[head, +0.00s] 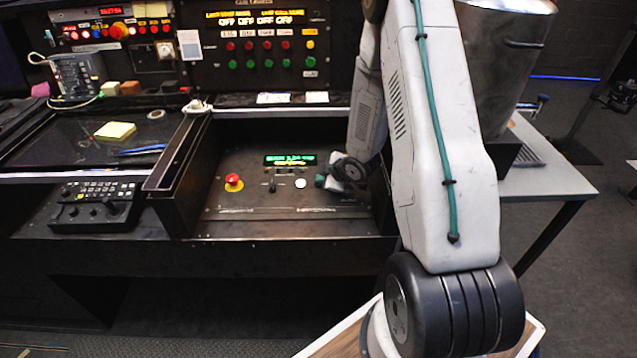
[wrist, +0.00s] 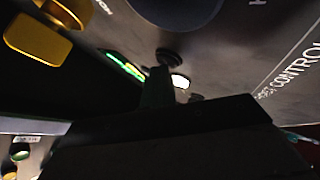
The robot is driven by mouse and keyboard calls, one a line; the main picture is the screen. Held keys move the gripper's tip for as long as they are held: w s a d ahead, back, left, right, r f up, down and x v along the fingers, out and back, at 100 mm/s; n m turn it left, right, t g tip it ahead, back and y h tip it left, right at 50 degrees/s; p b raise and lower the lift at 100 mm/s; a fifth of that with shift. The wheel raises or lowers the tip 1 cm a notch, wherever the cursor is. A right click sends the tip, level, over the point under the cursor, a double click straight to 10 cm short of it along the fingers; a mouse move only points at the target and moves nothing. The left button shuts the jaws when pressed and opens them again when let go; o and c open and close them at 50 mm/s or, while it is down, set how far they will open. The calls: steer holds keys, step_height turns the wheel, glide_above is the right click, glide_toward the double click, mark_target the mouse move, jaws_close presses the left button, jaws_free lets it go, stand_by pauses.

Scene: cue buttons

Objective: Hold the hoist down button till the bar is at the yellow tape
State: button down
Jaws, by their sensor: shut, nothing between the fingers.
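The hoist control panel (head: 235,205) is a dark sloped panel in the desk in the head view. It carries a small display (head: 290,160) with green and yellow text too blurred to read surely. Below the display are a black lever or switch (head: 271,186) and a white round button (head: 300,183). My gripper (head: 321,181) is shut and empty just right of the white button. In the wrist view the finger (wrist: 158,85) is close to the lit white button (wrist: 180,81) and a black round control (wrist: 170,54); contact cannot be told. I cannot make out the bar or yellow tape.
A red mushroom button (head: 234,182) on a yellow base is at the panel's left. A black keypad box (head: 96,207) lies further left. A console with red and green buttons (head: 260,50) stands behind. My arm hides the panel's right side.

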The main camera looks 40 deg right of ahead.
steer(key=shift+r, duration=0.1)
stand_by(0.3)
steer(key=shift+r, duration=0.7)
steer(key=shift+r, duration=2.5)
stand_by(0.4)
